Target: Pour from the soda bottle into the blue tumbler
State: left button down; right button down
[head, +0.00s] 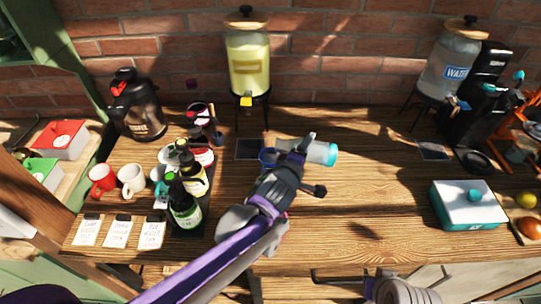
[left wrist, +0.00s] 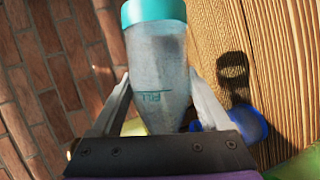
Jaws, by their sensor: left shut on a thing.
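My left gripper (head: 303,150) is shut on the soda bottle, a pale, cloudy bottle (head: 320,152) with a teal end. The bottle is tipped to near horizontal, teal end to the right. In the left wrist view the bottle (left wrist: 158,70) sits between the fingers (left wrist: 160,100), teal end up, narrowing toward the gripper. Its mouth is hidden. The blue tumbler (head: 267,156) stands on the table just left of the gripper, partly covered by it. It also shows in the left wrist view (left wrist: 248,125), right of the bottle. No stream of liquid is visible.
Dark bottles (head: 185,210), a red mug (head: 102,180) and a white mug (head: 131,180) crowd the left. A yellow dispenser (head: 248,65) and a water dispenser (head: 452,65) stand behind. A teal-and-white box (head: 467,208) is at right. The table (head: 385,185) between is clear.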

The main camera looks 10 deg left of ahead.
pick_arm(q)
jog(key=shift+a+r, duration=0.1)
jog(key=shift+n+h+b, duration=0.3)
jog(key=shift+b, duration=0.2)
jog(key=shift+d, duration=0.5)
jog(key=shift+d+n+b, duration=0.1)
jog(key=shift+n+b, duration=0.2)
jog(key=shift+b, duration=0.3)
